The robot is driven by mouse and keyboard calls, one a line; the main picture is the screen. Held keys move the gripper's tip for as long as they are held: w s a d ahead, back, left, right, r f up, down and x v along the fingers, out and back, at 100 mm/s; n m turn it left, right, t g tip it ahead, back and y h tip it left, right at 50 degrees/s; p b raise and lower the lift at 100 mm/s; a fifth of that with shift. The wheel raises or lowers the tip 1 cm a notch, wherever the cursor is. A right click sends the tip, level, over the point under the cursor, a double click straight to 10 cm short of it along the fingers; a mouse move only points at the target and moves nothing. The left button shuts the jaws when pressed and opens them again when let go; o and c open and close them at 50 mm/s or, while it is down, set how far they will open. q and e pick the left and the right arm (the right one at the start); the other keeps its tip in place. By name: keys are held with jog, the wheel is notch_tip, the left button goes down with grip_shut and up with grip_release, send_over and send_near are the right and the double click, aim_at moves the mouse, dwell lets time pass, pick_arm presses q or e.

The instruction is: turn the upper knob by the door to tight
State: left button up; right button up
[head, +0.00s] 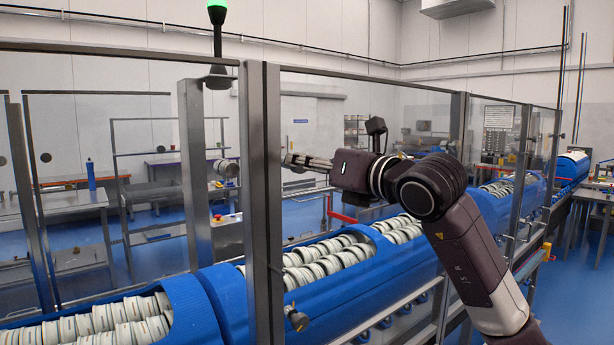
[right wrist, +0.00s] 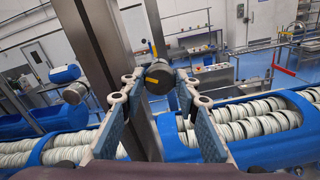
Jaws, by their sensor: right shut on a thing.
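The upper knob (right wrist: 160,76) is round and black with a yellow mark. In the right wrist view it sits at the metal door post (right wrist: 90,35), between my right gripper's (right wrist: 159,84) two fingertips, which are shut on it. In the head view my right gripper (head: 294,161) reaches left to the post (head: 262,120), and its fingers hide most of the knob. My left gripper is not in view.
Clear guard panels in metal frames run along the line. Behind them blue carriers (head: 205,300) hold rows of white round tubs (head: 335,255). A signal light (head: 217,15) glows green at the top. A blue bottle (head: 91,175) stands on a bench at left.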

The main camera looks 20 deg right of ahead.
jog(key=shift+d+m+b, duration=0.2)
jog(key=shift+m+b, duration=3.15)
jog(key=shift+m, duration=2.45)
jog(key=o, duration=1.2)
jog(key=shift+f, duration=0.1)
jog(key=shift+c, duration=0.2)
jog(key=v, duration=1.2)
